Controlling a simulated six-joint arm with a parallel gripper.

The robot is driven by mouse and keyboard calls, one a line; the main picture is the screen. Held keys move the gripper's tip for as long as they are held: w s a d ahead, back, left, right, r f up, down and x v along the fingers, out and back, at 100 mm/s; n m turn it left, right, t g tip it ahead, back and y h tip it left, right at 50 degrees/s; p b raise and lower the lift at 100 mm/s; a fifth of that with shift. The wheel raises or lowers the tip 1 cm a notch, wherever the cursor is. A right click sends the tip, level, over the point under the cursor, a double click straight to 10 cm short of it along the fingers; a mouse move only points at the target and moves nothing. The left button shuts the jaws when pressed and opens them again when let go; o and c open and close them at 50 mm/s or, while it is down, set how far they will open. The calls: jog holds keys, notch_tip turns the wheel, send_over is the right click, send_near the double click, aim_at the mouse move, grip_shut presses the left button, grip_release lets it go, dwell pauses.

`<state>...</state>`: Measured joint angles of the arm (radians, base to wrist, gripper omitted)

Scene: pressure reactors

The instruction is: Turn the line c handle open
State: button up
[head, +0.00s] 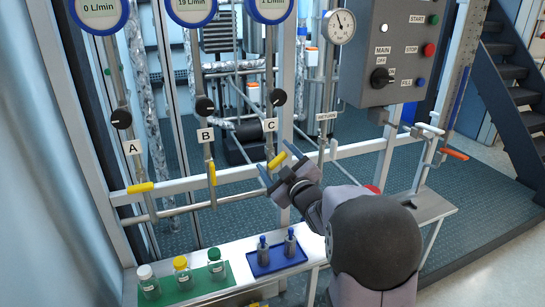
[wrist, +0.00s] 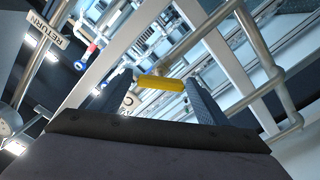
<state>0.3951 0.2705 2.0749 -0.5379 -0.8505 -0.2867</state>
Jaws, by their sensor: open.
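The line C handle (head: 277,160) is a yellow lever below the C label (head: 270,125). In the head view it lies across its pipe, slightly tilted. My gripper (head: 278,164) is open, with its two blue-tipped fingers on either side of this handle. In the wrist view the yellow handle (wrist: 162,83) spans most of the gap between the fingers of my gripper (wrist: 158,88). Whether either finger touches it cannot be told.
The line A handle (head: 140,188) lies across its pipe; the line B handle (head: 212,174) points along its pipe. A shelf below holds capped bottles on a green mat (head: 190,290) and a blue tray (head: 276,262). A control box (head: 395,50) hangs at upper right.

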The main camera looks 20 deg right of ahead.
aim_at(279, 163)
jog(key=shift+s, duration=1.8)
jog(key=shift+c, duration=0.4)
jog(key=c, duration=0.9)
jog(key=m+p, duration=0.1)
jog(key=m, duration=0.2)
jog(key=m+p, duration=0.1)
jog(key=m, duration=0.1)
jog(key=shift+s+d+f+p, duration=0.1)
jog(key=shift+s+f+p, duration=0.1)
jog(key=shift+s+p, duration=0.15)
jog(key=shift+c, duration=0.2)
jog(key=m+p, duration=0.1)
jog(key=m, duration=0.1)
jog(key=m+p, duration=0.1)
jog(key=m, duration=0.1)
jog(key=shift+s+d+f, duration=0.1)
jog(key=shift+s+f, duration=0.05)
jog(key=shift+s, duration=0.2)
jog(key=m, duration=0.1)
jog(key=s+m+p, duration=0.1)
jog(key=m+p, duration=0.1)
jog(key=m, duration=0.1)
jog(key=shift+s+r, duration=0.25)
jog(key=m+p, duration=0.1)
jog(key=m, duration=0.1)
jog(key=s+m, duration=0.1)
jog(key=m, duration=0.2)
jog(key=shift+f+p, duration=0.15)
jog(key=shift+p, duration=0.25)
jog(key=shift+w, duration=0.1)
